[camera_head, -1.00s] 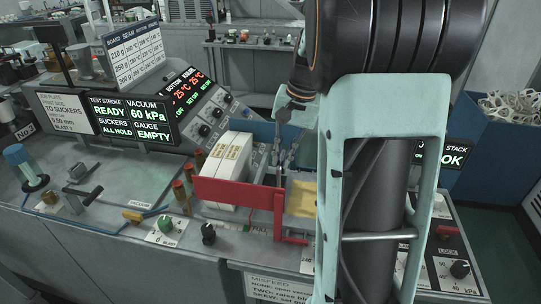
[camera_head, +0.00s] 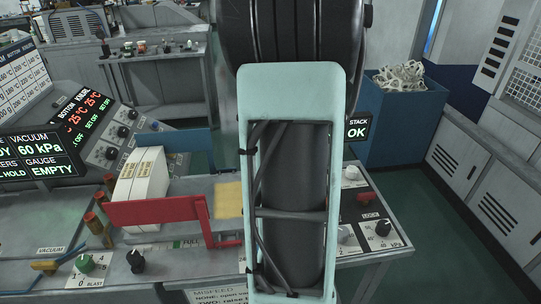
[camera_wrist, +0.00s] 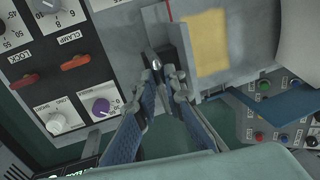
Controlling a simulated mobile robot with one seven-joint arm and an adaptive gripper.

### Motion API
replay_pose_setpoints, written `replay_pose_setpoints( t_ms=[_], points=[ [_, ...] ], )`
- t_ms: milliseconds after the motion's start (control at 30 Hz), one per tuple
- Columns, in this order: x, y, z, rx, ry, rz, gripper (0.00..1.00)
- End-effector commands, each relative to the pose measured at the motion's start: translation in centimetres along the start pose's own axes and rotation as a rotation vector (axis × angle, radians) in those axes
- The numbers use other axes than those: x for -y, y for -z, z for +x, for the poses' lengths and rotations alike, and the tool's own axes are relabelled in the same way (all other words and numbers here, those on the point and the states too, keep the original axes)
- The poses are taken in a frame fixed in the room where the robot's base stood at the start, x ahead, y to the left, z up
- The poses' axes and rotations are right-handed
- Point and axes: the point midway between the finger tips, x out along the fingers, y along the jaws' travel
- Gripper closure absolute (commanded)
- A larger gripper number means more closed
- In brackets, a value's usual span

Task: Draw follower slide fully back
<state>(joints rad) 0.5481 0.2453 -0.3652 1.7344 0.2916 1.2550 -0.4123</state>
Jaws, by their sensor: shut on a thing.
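My gripper (camera_wrist: 160,68) shows in the wrist view with its two fingertips close together on a small dark handle (camera_wrist: 178,42). The handle stands at the edge of a grey block next to a yellow pad (camera_wrist: 208,45). I take it to be the follower slide's handle, but the fingertips partly cover it and no label shows. In the head view my own arm hides the gripper and the handle. There the yellow pad (camera_head: 229,199) lies left of my arm, beside a stack of white blanks (camera_head: 141,180) behind a red plate (camera_head: 152,210).
A control panel with a red lever (camera_head: 369,198) and black knob (camera_head: 383,228) lies right of my arm. The wrist view shows red levers (camera_wrist: 75,62) and a purple knob (camera_wrist: 100,106) near the fingers. A blue bin (camera_head: 398,130) stands behind; floor at right is clear.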

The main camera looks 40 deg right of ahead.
Motion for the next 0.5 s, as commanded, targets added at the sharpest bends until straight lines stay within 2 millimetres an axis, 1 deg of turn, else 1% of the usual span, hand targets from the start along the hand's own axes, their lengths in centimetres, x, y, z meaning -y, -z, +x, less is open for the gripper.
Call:
replay_pose_setpoints(
  t_ms=[33, 300, 333, 467, 500],
  points=[
    [-0.47, 0.09, -0.23, -0.005, -0.007, 0.002, 1.0],
    [-0.61, 0.11, -0.29, -0.007, -0.01, 0.002, 1.0],
    [-0.62, 0.12, -0.3, -0.007, -0.01, 0.002, 0.89],
    [-0.58, 0.11, -0.27, -0.007, -0.01, 0.002, 0.75],
    [-0.54, 0.1, -0.25, -0.006, -0.009, 0.002, 0.73]
  ],
)
